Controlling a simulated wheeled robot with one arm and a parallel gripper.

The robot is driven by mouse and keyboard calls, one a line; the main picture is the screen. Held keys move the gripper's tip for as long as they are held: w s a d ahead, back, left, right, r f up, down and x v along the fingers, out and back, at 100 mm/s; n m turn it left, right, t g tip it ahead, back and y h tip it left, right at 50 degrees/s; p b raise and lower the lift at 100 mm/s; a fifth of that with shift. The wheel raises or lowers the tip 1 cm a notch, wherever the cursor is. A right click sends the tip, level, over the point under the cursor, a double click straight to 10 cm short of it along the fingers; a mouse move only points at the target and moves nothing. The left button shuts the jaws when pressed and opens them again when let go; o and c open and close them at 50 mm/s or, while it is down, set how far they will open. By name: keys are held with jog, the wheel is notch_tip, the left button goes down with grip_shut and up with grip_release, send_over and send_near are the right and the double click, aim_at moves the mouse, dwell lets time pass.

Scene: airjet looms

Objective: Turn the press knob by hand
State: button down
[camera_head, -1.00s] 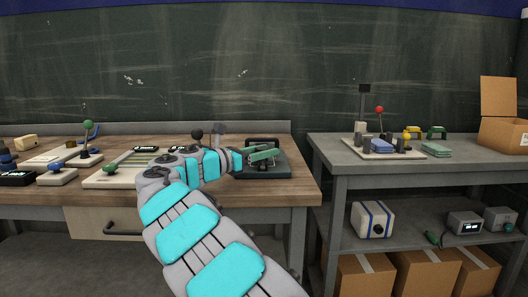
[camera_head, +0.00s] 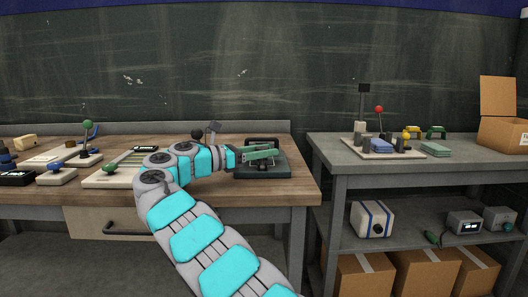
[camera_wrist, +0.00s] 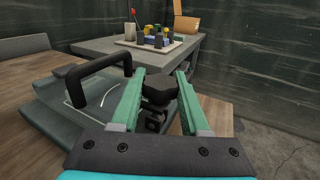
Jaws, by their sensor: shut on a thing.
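The press (camera_head: 282,167) is a dark flat unit with a black arched handle, near the right end of the wooden bench. The handle (camera_wrist: 98,72) shows to the left in the wrist view. The black press knob (camera_wrist: 158,88) is a lobed knob between my two green fingers. My gripper (camera_wrist: 158,80) is shut on the knob, with one finger on each side. In the head view my gripper (camera_head: 262,155) reaches over the press from the left, and its fingers mostly hide the knob. No mark on the knob shows its turn angle.
Boards with levers and knobs stand on the bench's left, including a green-ball lever (camera_head: 88,125). A grey table (camera_head: 335,155) on the right bears a tray of coloured parts and a cardboard box (camera_head: 505,133). A gap separates bench and table.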

jog(key=shift+r, duration=0.2)
jog(key=shift+c, duration=2)
grip_release()
jog(key=shift+f, duration=0.1)
jog(key=v, duration=0.6)
jog(key=shift+s+a+f, duration=0.1)
jog(key=shift+a, duration=0.25)
jog(key=shift+s+a, duration=0.3)
jog(key=shift+a, duration=0.15)
